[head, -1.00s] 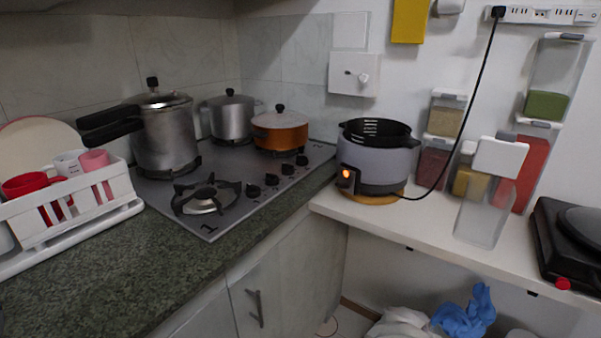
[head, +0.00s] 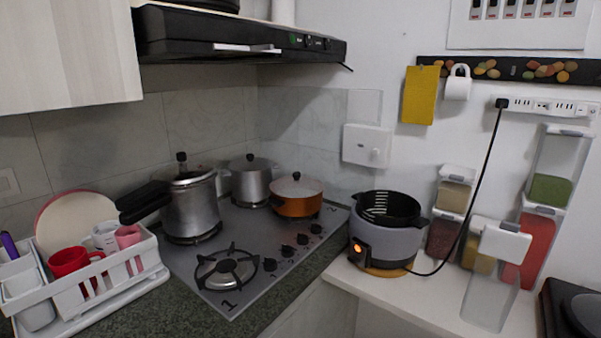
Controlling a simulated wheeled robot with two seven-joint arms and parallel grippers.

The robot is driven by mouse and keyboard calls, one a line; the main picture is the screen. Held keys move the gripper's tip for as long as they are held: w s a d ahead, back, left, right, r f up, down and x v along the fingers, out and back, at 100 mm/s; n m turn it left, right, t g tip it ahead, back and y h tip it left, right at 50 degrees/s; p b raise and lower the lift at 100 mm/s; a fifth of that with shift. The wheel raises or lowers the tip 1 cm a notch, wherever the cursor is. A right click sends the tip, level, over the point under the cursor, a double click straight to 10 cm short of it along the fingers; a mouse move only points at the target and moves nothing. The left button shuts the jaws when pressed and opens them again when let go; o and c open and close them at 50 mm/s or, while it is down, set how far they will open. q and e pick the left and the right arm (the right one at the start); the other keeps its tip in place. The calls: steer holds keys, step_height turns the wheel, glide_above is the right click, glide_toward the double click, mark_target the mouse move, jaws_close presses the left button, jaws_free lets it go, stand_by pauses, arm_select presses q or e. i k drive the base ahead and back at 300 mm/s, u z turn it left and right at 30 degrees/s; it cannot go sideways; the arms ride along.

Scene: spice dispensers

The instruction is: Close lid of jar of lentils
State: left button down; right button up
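Several clear dispensers with white lids stand on the white counter at the right of the head view. A front clear jar (head: 489,301) looks empty, and its white lid (head: 505,243) appears raised and tilted above it. Behind it stands a jar with yellow contents (head: 479,260), partly hidden by that lid. To the right is a jar with red contents (head: 537,247), with a green-filled jar (head: 549,188) on top. To the left, a tan-filled jar (head: 453,196) sits on a dark red-filled jar (head: 444,237). I cannot tell which holds lentils. Neither gripper shows.
A grey cooker (head: 386,238) with a lit orange switch stands left of the jars, and its black cord (head: 468,207) hangs in front of them. A black appliance (head: 575,308) is at the right edge. The stove (head: 265,262) holds several pots. A white dish rack (head: 100,299) stands at left.

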mark_target(505, 242)
steer(key=u, duration=1)
steer(key=k, duration=0.65)
steer(key=z, duration=1.05)
steer(key=i, duration=0.45)
steer(key=u, duration=0.05)
